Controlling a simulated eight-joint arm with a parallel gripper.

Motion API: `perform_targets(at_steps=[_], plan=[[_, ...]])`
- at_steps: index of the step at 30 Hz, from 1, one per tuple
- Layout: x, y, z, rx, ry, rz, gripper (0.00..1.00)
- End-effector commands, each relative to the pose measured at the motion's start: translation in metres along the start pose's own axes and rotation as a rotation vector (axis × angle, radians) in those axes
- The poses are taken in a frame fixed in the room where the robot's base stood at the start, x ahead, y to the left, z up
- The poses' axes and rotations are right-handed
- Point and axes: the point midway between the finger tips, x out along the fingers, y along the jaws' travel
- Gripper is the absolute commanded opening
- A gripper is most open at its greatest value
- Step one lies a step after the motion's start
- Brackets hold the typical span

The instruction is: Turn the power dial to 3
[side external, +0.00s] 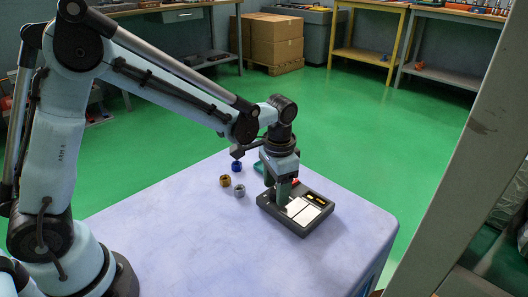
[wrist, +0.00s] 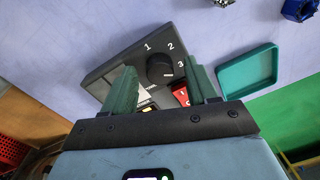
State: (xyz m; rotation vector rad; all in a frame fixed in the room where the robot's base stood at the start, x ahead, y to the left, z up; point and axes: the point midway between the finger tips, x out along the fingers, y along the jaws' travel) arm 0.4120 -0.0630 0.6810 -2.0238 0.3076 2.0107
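The control box (side external: 303,230) is dark grey with pale panels and stands on the table's right part. In the wrist view the box (wrist: 107,72) has a round black power dial (wrist: 160,70) with white numbers 1, 2 and 3 around it. A small pale mark shows on the dial, but I cannot tell surely which number it points to. My gripper (wrist: 162,68) has green fingers, set apart on either side of the dial in the picture. I cannot tell whether they touch it. In the side view my gripper (side external: 283,193) points down over the box and hides the dial.
A red switch (wrist: 181,97) sits close to the dial. A teal tray (wrist: 247,70) lies beside the box. Blue (side external: 237,166), gold (side external: 225,181) and silver (side external: 239,190) nuts stand left of it. The front of the lavender table (side external: 220,250) is clear.

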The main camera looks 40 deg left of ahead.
Motion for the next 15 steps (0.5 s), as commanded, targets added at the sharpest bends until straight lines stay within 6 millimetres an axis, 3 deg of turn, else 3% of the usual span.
perform_targets(at_steps=[8,15], plan=[[-0.003,0.0,0.0,-0.001,0.001,0.001,0.58],[-0.036,0.0,0.0,0.0,0.001,0.001,0.58]])
